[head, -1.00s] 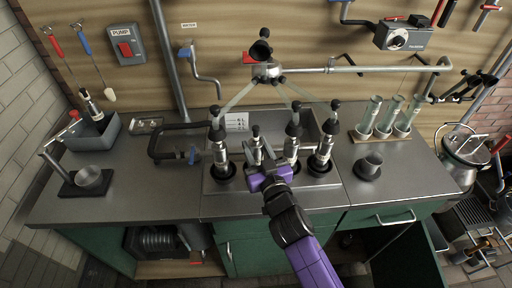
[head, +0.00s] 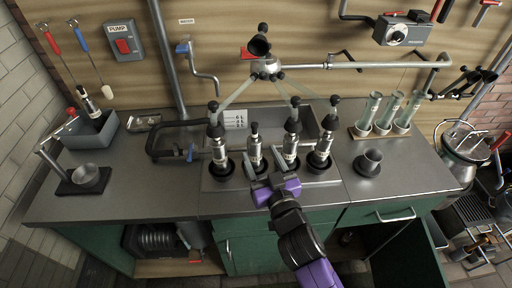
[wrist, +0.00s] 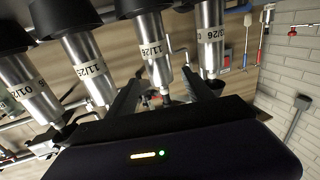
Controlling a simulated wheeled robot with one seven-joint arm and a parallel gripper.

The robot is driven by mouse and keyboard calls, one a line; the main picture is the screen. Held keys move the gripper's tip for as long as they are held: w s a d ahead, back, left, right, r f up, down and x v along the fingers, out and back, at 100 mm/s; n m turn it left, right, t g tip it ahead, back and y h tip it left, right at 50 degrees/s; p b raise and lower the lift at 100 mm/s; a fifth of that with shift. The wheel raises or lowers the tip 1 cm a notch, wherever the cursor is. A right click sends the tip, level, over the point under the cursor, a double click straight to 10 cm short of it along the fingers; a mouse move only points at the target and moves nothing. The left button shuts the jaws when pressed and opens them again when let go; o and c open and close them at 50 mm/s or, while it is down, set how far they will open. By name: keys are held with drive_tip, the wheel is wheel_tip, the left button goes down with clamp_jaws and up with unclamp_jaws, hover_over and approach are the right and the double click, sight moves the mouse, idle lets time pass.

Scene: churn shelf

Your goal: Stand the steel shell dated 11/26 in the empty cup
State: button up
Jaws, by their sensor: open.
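The steel shell dated 11/26 (wrist: 154,50) shows its label in the wrist view. It stands ahead of my gripper (wrist: 160,84), between the two fingers in the picture, with no visible grip. In the head view it appears to be the second shell from the left (head: 254,152), upright in a black holder, with a short black cap and no hose. My gripper (head: 260,165) is open and empty in front of it. A dark grey cup (head: 370,162) stands on the counter to the right and looks empty.
Neighbouring shells (head: 220,152) (head: 291,148) (head: 322,146) carry hoses to a central claw (head: 267,68). One neighbour reads 11/25 (wrist: 90,68). Glass tubes in a rack (head: 385,115) stand behind the cup. A metal bowl (head: 86,176) is far left. The counter right of the cup is clear.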

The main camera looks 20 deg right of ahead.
drive_tip(key=s+b, duration=0.1)
drive_tip(key=s, duration=0.5)
drive_tip(key=shift+s+a, duration=0.3)
drive_tip(key=shift+s, duration=0.1)
drive_tip(key=s+f+g+y, duration=0.1)
drive_tip(key=s+f, duration=0.1)
drive_tip(key=s, duration=0.6)
drive_tip(key=s+f+g, duration=0.1)
drive_tip(key=s+f, duration=0.2)
drive_tip(key=s, duration=0.5)
drive_tip(key=s+r, duration=0.2)
drive_tip(key=s, duration=0.6)
drive_tip(key=s+d+r+g, duration=0.1)
drive_tip(key=s+r, duration=0.1)
drive_tip(key=s, duration=0.5)
drive_tip(key=shift+s+r+n, duration=0.3)
drive_tip(key=shift+s+n, duration=0.05)
drive_tip(key=shift+n, duration=0.05)
